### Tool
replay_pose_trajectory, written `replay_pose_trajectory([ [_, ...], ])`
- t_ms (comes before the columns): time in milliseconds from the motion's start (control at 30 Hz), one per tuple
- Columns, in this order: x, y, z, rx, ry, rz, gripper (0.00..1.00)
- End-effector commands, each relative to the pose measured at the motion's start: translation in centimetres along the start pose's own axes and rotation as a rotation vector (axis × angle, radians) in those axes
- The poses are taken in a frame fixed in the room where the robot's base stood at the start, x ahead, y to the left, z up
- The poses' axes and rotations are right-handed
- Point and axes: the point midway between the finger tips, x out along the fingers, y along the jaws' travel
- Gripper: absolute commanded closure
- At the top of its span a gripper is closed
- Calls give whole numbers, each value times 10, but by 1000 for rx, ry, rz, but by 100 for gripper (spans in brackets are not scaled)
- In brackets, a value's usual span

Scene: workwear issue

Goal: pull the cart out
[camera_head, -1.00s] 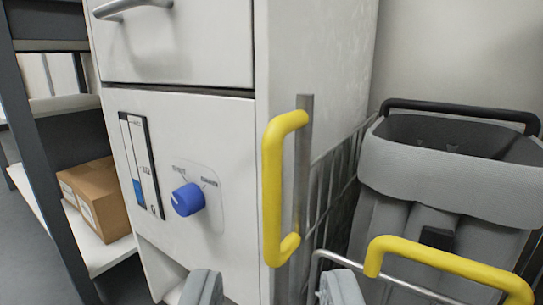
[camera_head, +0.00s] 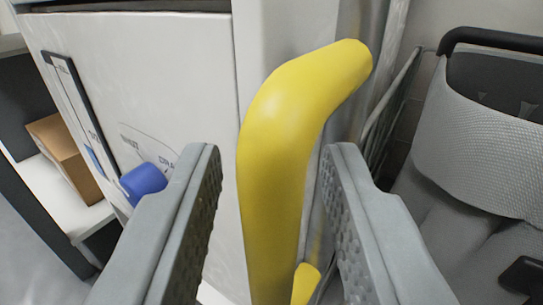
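The cart is a wire-sided frame (camera_head: 392,105) at the right of the white cabinet, holding a grey bag (camera_head: 480,150) with a black handle. A thick yellow vertical handle (camera_head: 272,165) on a grey post fills the middle of the view. My gripper (camera_head: 272,165) is open, with one grey ridged finger on each side of the yellow handle. A gap shows between the handle and each finger. The lower end of the handle is partly hidden at the bottom edge, near the right finger.
Grey floor (camera_head: 30,265) shows at the lower left.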

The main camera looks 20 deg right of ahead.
Motion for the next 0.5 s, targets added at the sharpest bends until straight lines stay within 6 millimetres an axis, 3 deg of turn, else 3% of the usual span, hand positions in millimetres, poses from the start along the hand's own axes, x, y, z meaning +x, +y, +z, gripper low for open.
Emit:
replay_pose_trajectory([
  [200,0,0,0,0,0,0,67],
  [367,0,0,0,0,0,0,99],
  [500,0,0,0,0,0,0,100],
])
